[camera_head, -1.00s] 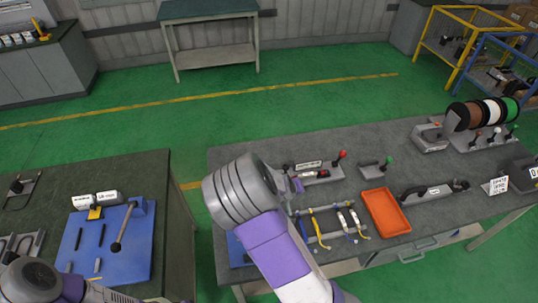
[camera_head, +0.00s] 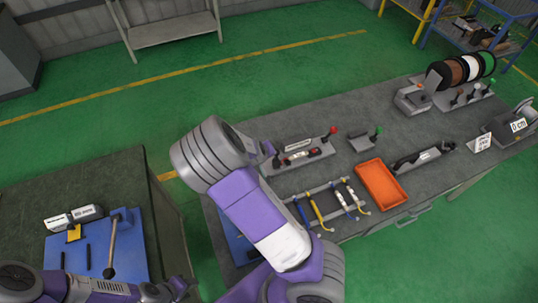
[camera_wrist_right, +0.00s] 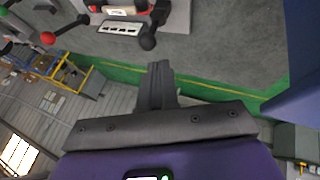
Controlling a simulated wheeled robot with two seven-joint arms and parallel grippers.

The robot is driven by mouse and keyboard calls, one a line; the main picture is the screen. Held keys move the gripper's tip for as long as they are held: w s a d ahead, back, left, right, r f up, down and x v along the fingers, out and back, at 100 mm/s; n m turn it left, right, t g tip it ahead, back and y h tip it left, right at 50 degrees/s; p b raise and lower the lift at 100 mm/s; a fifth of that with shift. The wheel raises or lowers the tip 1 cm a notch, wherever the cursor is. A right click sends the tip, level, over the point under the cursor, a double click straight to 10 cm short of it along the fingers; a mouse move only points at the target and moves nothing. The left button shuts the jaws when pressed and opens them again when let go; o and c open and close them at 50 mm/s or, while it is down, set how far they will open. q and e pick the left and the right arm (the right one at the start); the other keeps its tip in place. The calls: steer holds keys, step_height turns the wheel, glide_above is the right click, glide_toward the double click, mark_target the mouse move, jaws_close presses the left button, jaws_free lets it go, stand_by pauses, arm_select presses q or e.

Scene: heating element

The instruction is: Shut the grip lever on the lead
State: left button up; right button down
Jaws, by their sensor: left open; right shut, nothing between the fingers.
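A grey fixture (camera_head: 285,167) on the right-hand bench carries a white label, a dark red and black piece (camera_head: 314,152), and a lever with a red ball (camera_head: 332,131). In the right wrist view the fixture's label plate (camera_wrist_right: 120,28) lies beside a black-knobbed lever (camera_wrist_right: 149,40); the red ball (camera_wrist_right: 48,38) is left of it. I cannot tell for certain which lever is the grip lever, or whether a lead sits in it. My right gripper (camera_wrist_right: 160,85) is shut and empty, apart from the fixture. My left gripper (camera_head: 182,288) is open, low by the left bench.
A rack of coloured leads (camera_head: 318,212), an orange tray (camera_head: 381,187), a small green-ball lever fixture (camera_head: 366,141) and wire spools (camera_head: 462,70) occupy the right-hand bench. A blue mat (camera_head: 128,255) with a lever lies on the left bench. Green floor separates the benches.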

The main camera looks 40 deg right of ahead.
arm_select(q)
steer(key=shift+w+f, duration=0.1)
steer(key=shift+f, duration=0.2)
arm_select(e)
steer(key=x, duration=0.8)
steer(key=shift+w+f, duration=0.15)
steer(key=shift+f, duration=0.1)
arm_select(q)
steer(key=shift+b, duration=0.3)
arm_select(e)
steer(key=shift+d, duration=0.15)
